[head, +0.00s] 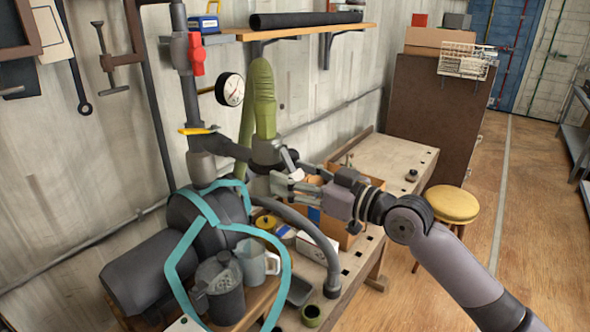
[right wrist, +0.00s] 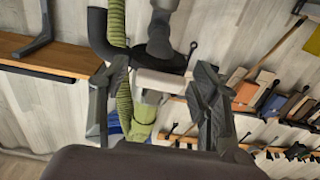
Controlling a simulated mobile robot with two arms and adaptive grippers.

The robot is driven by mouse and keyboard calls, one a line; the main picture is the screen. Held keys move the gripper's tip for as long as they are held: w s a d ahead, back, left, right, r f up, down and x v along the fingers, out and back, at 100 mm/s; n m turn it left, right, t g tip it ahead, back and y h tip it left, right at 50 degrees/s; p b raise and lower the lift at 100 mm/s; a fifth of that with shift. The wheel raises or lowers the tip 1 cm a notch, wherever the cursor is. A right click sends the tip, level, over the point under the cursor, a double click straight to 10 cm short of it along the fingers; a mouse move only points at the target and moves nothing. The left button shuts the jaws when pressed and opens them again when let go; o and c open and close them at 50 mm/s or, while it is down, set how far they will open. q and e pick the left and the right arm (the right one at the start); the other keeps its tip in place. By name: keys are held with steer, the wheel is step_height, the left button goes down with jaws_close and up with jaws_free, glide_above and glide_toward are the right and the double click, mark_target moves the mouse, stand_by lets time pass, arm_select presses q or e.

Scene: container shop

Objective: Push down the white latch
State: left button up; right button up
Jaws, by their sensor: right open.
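The white latch (head: 292,163) shows as a small pale piece on the grey coupling (head: 266,152) below the green hose (head: 263,95) in the head view. My right gripper (head: 286,182) is beside the coupling, just below the latch, and partly hides this area. In the right wrist view my right gripper (right wrist: 158,105) has its fingers spread apart. A pale bar (right wrist: 160,81), which seems to be the latch, lies across the gap between them, with nothing gripped. I cannot tell whether a finger touches it. My left gripper is out of view.
A pipe with a red valve handle (head: 196,54) and a gauge (head: 230,90) rises at the left. Below are a dark tank (head: 190,225), a teal hose (head: 172,275) and jugs (head: 221,290). A workbench (head: 390,160) and yellow stool (head: 453,204) stand right.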

steer(key=c, duration=1.2)
steer(key=shift+o, duration=0.2)
steer(key=shift+f+b, duration=0.2)
steer(key=shift+b, duration=0.25)
steer(key=y+b, duration=0.1)
steer(key=b, duration=0.3)
steer(key=t+y+b, duration=0.1)
steer(key=b, duration=0.3)
steer(key=shift+w+a+f, duration=0.1)
steer(key=shift+w+a, duration=0.25)
steer(key=shift+a, duration=0.05)
steer(key=o, duration=1.2)
steer(key=shift+c, duration=0.2)
steer(key=shift+d, duration=0.1)
